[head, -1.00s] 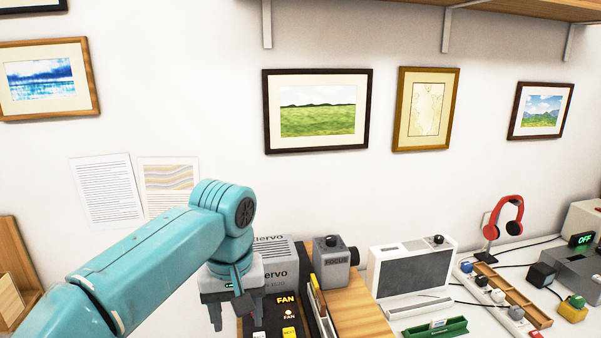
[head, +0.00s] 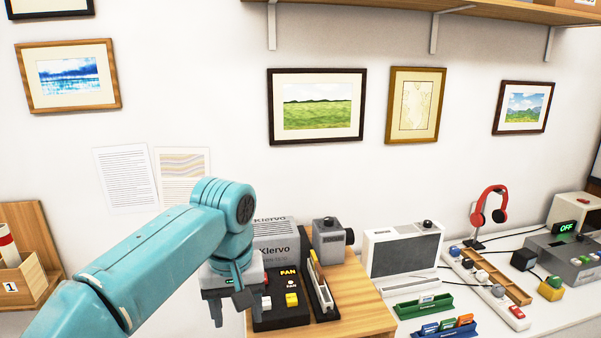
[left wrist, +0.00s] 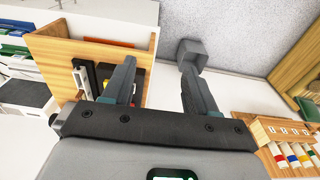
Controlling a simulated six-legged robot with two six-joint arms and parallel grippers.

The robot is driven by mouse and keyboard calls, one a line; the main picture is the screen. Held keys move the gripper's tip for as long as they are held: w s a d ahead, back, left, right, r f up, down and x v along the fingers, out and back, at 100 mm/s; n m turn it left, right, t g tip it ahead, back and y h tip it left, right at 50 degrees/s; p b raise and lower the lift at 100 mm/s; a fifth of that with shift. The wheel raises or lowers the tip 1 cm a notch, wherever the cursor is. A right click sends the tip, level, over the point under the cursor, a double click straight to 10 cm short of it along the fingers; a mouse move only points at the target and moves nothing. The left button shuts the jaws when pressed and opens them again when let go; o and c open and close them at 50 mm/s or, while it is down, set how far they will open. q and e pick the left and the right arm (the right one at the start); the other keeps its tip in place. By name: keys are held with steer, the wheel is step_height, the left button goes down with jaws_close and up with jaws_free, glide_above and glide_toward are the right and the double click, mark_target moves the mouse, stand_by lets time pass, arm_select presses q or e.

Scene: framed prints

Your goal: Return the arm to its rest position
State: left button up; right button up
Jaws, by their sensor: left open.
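My left arm comes in from the left in the head view, teal, reaching over the desk. Its grey left gripper (head: 232,305) hangs at the arm's end, just left of the black fan control panel (head: 282,312). In the left wrist view the two dark fingers (left wrist: 158,90) stand apart with nothing between them. The gripper holds nothing and appears clear of the panel. My right gripper is not in view.
A grey Klervo box (head: 277,240) and a grey focus device (head: 328,242) stand behind the panel on a wooden board (head: 365,300). A white speaker-like box (head: 402,252) and red headphones (head: 488,208) are further right. Framed prints, including a green landscape (head: 316,107), hang on the wall.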

arm_select(q)
steer(key=s+f+m+g+h, duration=0.1)
steer(key=s+f+h, duration=0.15)
steer(key=f, duration=1.35)
steer(key=s+f+m+h, duration=0.1)
steer(key=s+f, duration=0.2)
steer(key=f, duration=1.4)
steer(key=s+f+n, duration=0.1)
steer(key=s+f, duration=0.4)
steer(key=s, duration=0.4)
steer(key=s+a+f, duration=0.1)
steer(key=s+f, duration=0.4)
steer(key=s, duration=0.4)
steer(key=shift+a+f+n+t+h, duration=0.25)
steer(key=shift+a+n+t+h, duration=0.05)
steer(key=shift+n+h, duration=0.1)
steer(key=shift+s, duration=0.15)
